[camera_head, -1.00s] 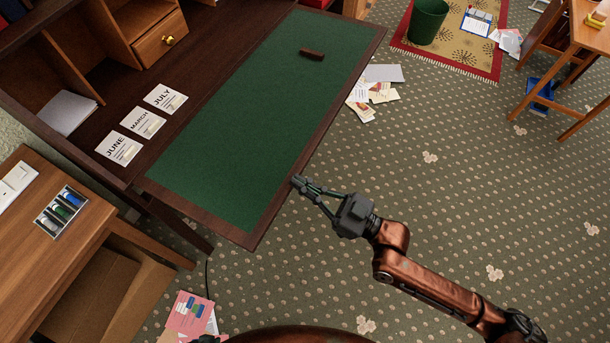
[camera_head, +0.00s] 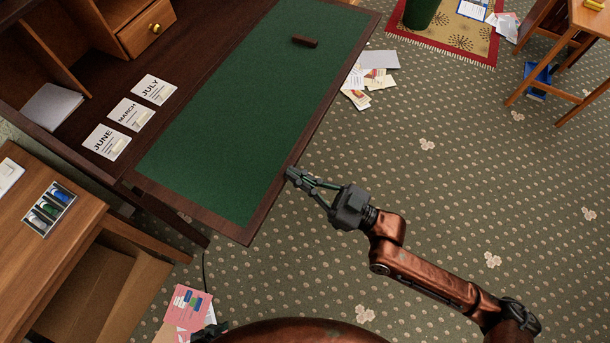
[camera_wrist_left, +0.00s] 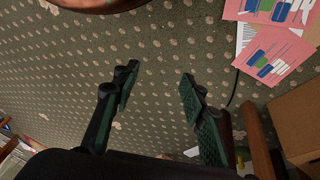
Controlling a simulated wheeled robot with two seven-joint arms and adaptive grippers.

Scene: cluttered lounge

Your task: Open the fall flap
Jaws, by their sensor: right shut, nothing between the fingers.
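The fall flap (camera_head: 235,115) is a dark wooden panel with a green inset. It lies folded down and looks roughly level in front of the desk's compartments. A small dark brown block (camera_head: 304,41) sits on its green face towards the far end. My right gripper (camera_head: 291,175) is shut and empty, with its tips at the flap's outer edge; I cannot tell whether they touch it. My left gripper (camera_head: 208,332) barely shows at the bottom of the head view. In the left wrist view (camera_wrist_left: 158,78) its fingers are apart, with only carpet between them.
Cards marked June (camera_head: 107,142), March (camera_head: 130,114) and July (camera_head: 153,89) lie inside the desk. A wooden side table (camera_head: 45,245) stands at left. Pink papers (camera_head: 187,306) lie on the floor. A green bin (camera_head: 421,12) stands far back. Carpet at right is open.

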